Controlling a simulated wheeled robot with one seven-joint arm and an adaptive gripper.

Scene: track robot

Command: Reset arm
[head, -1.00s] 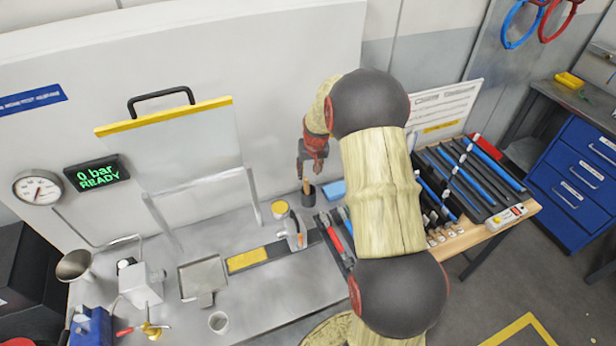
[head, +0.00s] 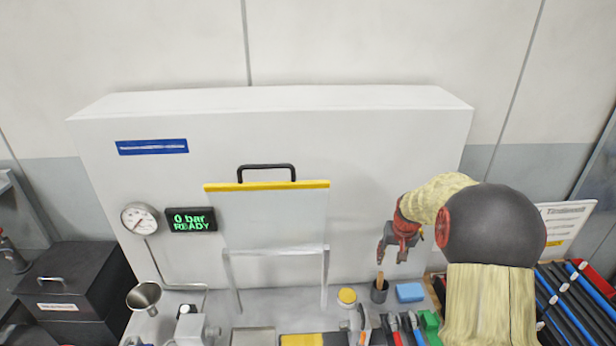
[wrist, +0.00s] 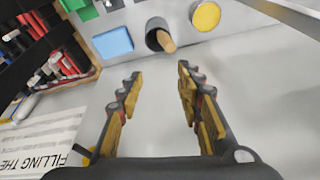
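My gripper (head: 393,252) hangs above the back right of the metal bench, in front of the white panel (head: 270,115). In the wrist view my gripper (wrist: 155,80) is open, its two fingers well apart with nothing between them. A dark cup with a wooden handle in it (head: 379,291) stands below my gripper; the cup (wrist: 157,40) also shows just beyond the fingertips in the wrist view, apart from them. My rounded arm link hides part of the right side of the head view.
A blue block (head: 410,292) and a yellow-topped jar (head: 347,297) flank the cup. A clear shield with a yellow top edge (head: 267,185) stands left of my gripper. A rack of blue and black rods (head: 575,300) is at the right. The display (head: 191,220) reads 0 bar READY.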

